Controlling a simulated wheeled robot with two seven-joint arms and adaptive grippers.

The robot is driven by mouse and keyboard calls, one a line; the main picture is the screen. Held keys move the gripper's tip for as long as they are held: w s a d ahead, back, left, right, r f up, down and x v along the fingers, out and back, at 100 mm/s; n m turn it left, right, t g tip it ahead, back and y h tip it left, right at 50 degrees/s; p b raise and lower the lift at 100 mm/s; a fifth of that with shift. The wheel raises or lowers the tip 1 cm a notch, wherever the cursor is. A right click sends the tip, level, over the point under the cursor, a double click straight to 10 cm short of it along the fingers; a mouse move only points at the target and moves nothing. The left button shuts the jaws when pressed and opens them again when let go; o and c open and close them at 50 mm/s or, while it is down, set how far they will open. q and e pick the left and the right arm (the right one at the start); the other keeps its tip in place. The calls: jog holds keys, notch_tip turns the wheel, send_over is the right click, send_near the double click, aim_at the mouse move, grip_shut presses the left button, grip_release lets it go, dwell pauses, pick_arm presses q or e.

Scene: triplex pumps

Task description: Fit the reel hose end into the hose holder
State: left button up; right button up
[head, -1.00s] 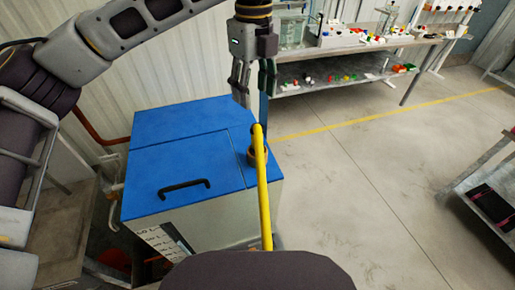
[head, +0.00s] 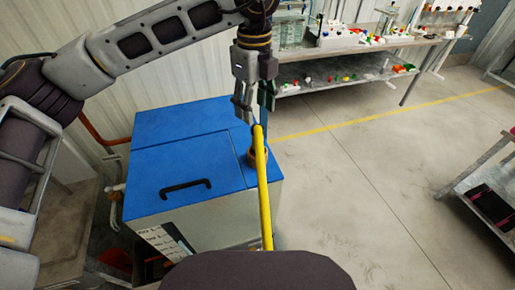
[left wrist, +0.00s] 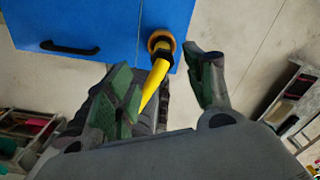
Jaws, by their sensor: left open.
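The yellow reel hose (head: 264,200) rises from the bottom of the head view to a bend at the right edge of the blue lid. Its dark-collared hose end (left wrist: 161,52) points down into the orange ring of the hose holder (left wrist: 153,36), also visible in the head view (head: 252,157). The hose end appears to sit in the ring; its depth is hidden. My left gripper (head: 255,112) is open just above the hose bend. In the left wrist view its fingers (left wrist: 165,88) are spread on both sides of the hose, with nothing clamped. My right gripper is out of view.
The holder is on a cabinet with a blue lid (head: 160,140) and a black handle (head: 185,188). A workbench (head: 350,45) with small parts stands behind. A metal cart (head: 485,195) is at the right. The floor between is clear.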

aim_at(258, 128)
pick_arm(q)
jog(key=shift+f+p, duration=0.35)
jog(key=shift+f, duration=2.05)
jog(key=shift+f, duration=0.1)
jog(key=shift+s+d+f+p, duration=0.15)
jog(key=shift+f+p, duration=0.25)
jog(key=shift+f, duration=0.2)
jog(key=shift+w+d+f+p, duration=0.15)
jog(key=shift+f+p, duration=0.2)
jog(key=shift+f, duration=0.25)
jog(key=shift+s+f+p, duration=0.1)
jog(key=shift+f+p, duration=0.2)
jog(key=shift+f, duration=0.95)
grip_shut()
